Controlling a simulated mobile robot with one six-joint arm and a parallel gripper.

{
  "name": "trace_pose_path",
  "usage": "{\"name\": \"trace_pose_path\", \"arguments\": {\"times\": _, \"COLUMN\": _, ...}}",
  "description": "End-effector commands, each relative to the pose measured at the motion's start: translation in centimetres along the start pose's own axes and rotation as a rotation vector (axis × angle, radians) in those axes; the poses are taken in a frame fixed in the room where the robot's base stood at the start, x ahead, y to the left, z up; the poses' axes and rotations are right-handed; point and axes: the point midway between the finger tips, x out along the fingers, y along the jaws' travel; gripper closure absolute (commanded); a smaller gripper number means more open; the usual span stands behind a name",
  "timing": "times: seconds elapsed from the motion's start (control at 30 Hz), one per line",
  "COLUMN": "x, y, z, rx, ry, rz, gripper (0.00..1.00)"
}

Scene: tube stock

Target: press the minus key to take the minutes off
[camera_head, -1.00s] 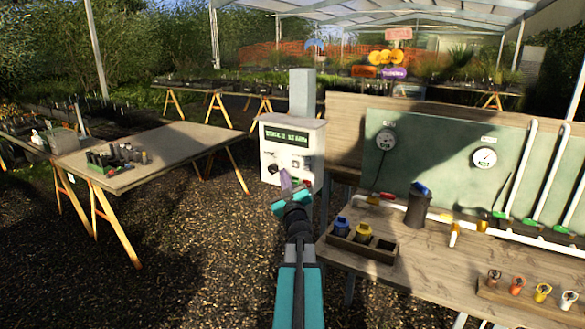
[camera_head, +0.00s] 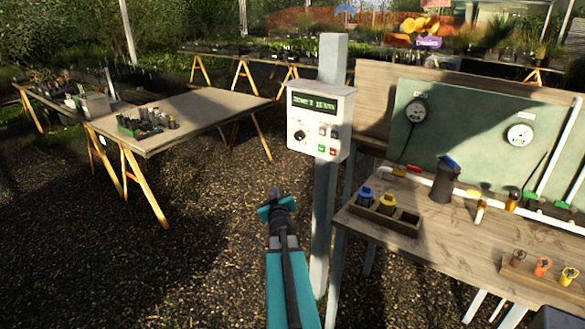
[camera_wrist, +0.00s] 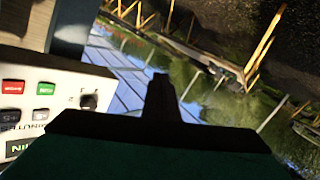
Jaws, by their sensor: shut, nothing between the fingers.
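The white control box (camera_head: 345,108) stands on a grey post, with a lit display (camera_head: 314,104) whose text is too blurred to read surely. Below the display are a black knob (camera_head: 299,135), small grey keys, a green key (camera_head: 321,148) and a red key (camera_head: 333,151). In the wrist view the box face (camera_wrist: 68,88) is upside down at the left. Two grey keys (camera_wrist: 40,115) sit by the word MINUTES; I cannot tell which is minus. My gripper (camera_head: 274,192) is shut and empty, below and left of the box, apart from it. Its fingers (camera_wrist: 160,92) point past the panel.
A wooden bench (camera_head: 470,235) at the right holds a compartment tray (camera_head: 405,232) with blue and yellow caps, a dark canister (camera_head: 443,183) and gauges on a green board. A trestle table (camera_head: 210,110) stands at the left. Gravel floor between them is clear.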

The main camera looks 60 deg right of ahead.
Motion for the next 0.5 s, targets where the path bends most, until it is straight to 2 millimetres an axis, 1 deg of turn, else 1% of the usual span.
{"name": "trace_pose_path", "arguments": {"times": 0.03, "x": -0.3, "y": -2.2, "z": 1.4, "rx": 0.006, "ry": -0.038, "rz": -0.023, "gripper": 1.00}}
{"name": "trace_pose_path", "arguments": {"times": 0.1, "x": -0.6, "y": -4.8, "z": 3.3, "rx": 0.011, "ry": -0.092, "rz": -0.050, "gripper": 1.00}}
{"name": "trace_pose_path", "arguments": {"times": 0.17, "x": -1.1, "y": -6.9, "z": 4.8, "rx": 0.014, "ry": -0.139, "rz": -0.073, "gripper": 1.00}}
{"name": "trace_pose_path", "arguments": {"times": 0.2, "x": -1.5, "y": -8.4, "z": 5.9, "rx": 0.015, "ry": -0.171, "rz": -0.090, "gripper": 1.00}}
{"name": "trace_pose_path", "arguments": {"times": 0.27, "x": -2.1, "y": -10.6, "z": 7.5, "rx": 0.015, "ry": -0.218, "rz": -0.114, "gripper": 1.00}}
{"name": "trace_pose_path", "arguments": {"times": 0.3, "x": -2.6, "y": -12.0, "z": 8.6, "rx": 0.015, "ry": -0.250, "rz": -0.130, "gripper": 1.00}}
{"name": "trace_pose_path", "arguments": {"times": 0.37, "x": -3.5, "y": -14.1, "z": 10.2, "rx": 0.013, "ry": -0.298, "rz": -0.154, "gripper": 1.00}}
{"name": "trace_pose_path", "arguments": {"times": 0.5, "x": -5.9, "y": -18.8, "z": 13.8, "rx": 0.003, "ry": -0.409, "rz": -0.211, "gripper": 1.00}}
